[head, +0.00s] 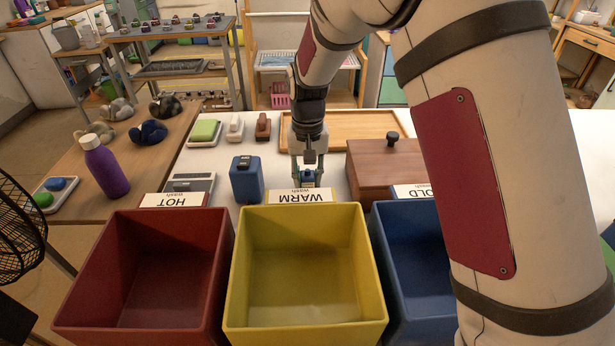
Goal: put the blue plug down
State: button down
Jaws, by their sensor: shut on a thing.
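My gripper (308,170) points down over the white table, just behind the yellow bin's WARM label. Its fingers are shut on a small blue thing, the blue plug (308,180), which is mostly hidden between them. I cannot tell whether the plug touches the tabletop. A larger dark blue block with a dark top (246,182) stands to the left of my gripper, apart from it.
Red (215,290), yellow (306,328) and blue (400,262) bins stand in front. A brown wooden box (378,175) is close right; a wooden tray (350,118) lies behind. A purple bottle (106,168) stands left. Some white table is bare around my gripper.

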jog(key=c, duration=1.2)
grip_release()
jog(key=shift+f, duration=0.1)
jog(key=shift+c, duration=0.2)
